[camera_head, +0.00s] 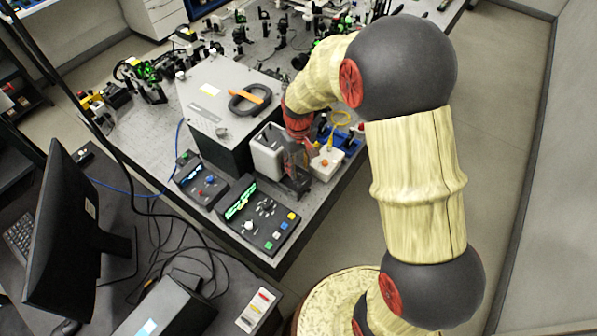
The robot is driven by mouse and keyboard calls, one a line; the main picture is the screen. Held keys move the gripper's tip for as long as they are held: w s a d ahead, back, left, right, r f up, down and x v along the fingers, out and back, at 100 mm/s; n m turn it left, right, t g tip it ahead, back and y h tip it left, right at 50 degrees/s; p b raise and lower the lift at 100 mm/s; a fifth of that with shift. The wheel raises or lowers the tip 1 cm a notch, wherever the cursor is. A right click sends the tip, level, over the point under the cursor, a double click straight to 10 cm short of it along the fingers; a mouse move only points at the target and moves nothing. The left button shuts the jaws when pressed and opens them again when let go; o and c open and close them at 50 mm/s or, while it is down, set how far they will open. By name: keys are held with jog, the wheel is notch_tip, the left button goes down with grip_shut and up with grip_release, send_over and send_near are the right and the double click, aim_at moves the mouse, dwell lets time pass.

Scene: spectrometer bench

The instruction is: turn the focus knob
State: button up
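My gripper (297,186), dark with a red wrist above it, points down near the front edge of the optical bench. It is between a light grey box (267,152) and a small white box (327,168) with an orange-red knob (325,162) on top. The gripper's fingers are small and dark here, and I cannot tell whether they are open or touch anything. Which knob is the focus knob is not clear. A control panel (262,222) with a green display, a white knob (249,225) and coloured buttons lies left of and below the gripper.
A large grey-topped instrument (215,95) bears a black ring with an orange strip. A second panel (203,183) has red and blue knobs. A blue mount (348,141) is close on the right. Optics crowd the back; a monitor (68,235) and cables are at left.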

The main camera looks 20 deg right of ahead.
aim_at(299, 176)
notch_tip(299, 176, up, 8)
jog(key=shift+f, duration=0.15)
dwell(0.6)
jog(key=s+r+m+t+b, duration=0.1)
jog(key=s+r+b, duration=0.3)
jog(key=s, duration=0.7)
jog(key=s+r+m+t+b, duration=0.1)
jog(key=s+r+t+b, duration=0.3)
jog(key=s, duration=0.7)
jog(key=b, duration=0.2)
jog(key=shift+s+r+m+t+b, duration=0.15)
jog(key=shift+r+m+t+b, duration=0.15)
jog(key=shift+b, duration=0.05)
dwell(1.5)
